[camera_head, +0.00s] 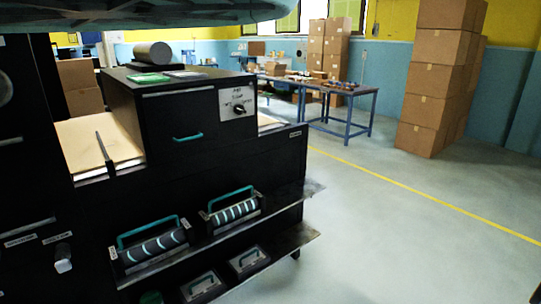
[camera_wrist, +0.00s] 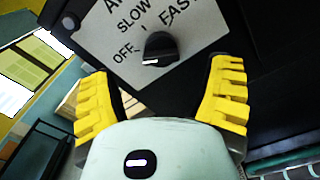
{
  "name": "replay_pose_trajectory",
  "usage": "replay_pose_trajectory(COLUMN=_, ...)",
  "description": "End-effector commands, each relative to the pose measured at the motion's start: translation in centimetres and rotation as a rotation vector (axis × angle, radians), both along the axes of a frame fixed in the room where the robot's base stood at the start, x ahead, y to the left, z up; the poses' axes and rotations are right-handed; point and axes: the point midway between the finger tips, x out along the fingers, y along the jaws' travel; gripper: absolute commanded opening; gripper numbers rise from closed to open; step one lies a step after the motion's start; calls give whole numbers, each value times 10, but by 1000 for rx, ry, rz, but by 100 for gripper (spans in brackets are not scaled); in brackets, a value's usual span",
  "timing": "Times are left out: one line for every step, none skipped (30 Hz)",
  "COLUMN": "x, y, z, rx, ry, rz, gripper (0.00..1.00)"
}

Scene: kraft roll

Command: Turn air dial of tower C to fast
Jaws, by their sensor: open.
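The air dial (camera_wrist: 160,49) is a black knob on a light grey plate (camera_wrist: 95,38) with the labels OFF, SLOW and FAST. Its white mark is at its left end, on the OFF side. In the head view the dial (camera_head: 239,108) is on the upper right of the black machine (camera_head: 190,112). My gripper (camera_wrist: 163,75) is open, with yellow ribbed fingers spread left and right below the knob in the wrist view. Nothing is between the fingers, and they appear apart from the knob. The fingers are not clear in the head view. I cannot read a tower C label.
A teal handle (camera_head: 188,137) is below the dial plate. Two rollers with teal handles (camera_head: 235,208) sit on a lower shelf that sticks out. A blue-legged table (camera_head: 340,115) and stacked cartons (camera_head: 436,85) stand behind. The floor at right is clear.

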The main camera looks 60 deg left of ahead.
Motion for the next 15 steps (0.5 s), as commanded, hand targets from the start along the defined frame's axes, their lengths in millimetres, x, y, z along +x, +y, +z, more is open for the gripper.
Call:
replay_pose_trajectory(x=0, y=-6, z=0, rx=4, ry=-1, rz=-2, gripper=79)
replay_pose_trajectory(x=-1, y=-10, z=-1, rx=4, ry=0, rz=-5, gripper=79)
replay_pose_trajectory(x=-2, y=-14, z=-1, rx=1, ry=0, rz=-8, gripper=79)
replay_pose_trajectory(x=-1, y=-17, z=-1, rx=1, ry=-2, rz=-9, gripper=79)
replay_pose_trajectory(x=-1, y=-20, z=0, rx=-1, ry=-3, rz=-8, gripper=79)
replay_pose_trajectory(x=0, y=-24, z=0, rx=1, ry=-4, rz=-7, gripper=79)
replay_pose_trajectory(x=0, y=-27, z=-1, rx=2, ry=-2, rz=-7, gripper=79)
replay_pose_trajectory(x=0, y=-29, z=-1, rx=3, ry=0, rz=-7, gripper=79)
replay_pose_trajectory(x=1, y=-32, z=-2, rx=4, ry=-1, rz=-5, gripper=79)
replay_pose_trajectory(x=1, y=-35, z=-2, rx=3, ry=-2, rz=-4, gripper=79)
replay_pose_trajectory(x=1, y=-38, z=-2, rx=3, ry=-4, rz=-5, gripper=79)
replay_pose_trajectory(x=1, y=-42, z=-3, rx=3, ry=-3, rz=-7, gripper=79)
replay_pose_trajectory(x=1, y=-44, z=-3, rx=3, ry=-3, rz=-7, gripper=79)
replay_pose_trajectory(x=1, y=-46, z=-3, rx=2, ry=-2, rz=-8, gripper=79)
replay_pose_trajectory(x=1, y=-49, z=-2, rx=2, ry=-4, rz=-8, gripper=79)
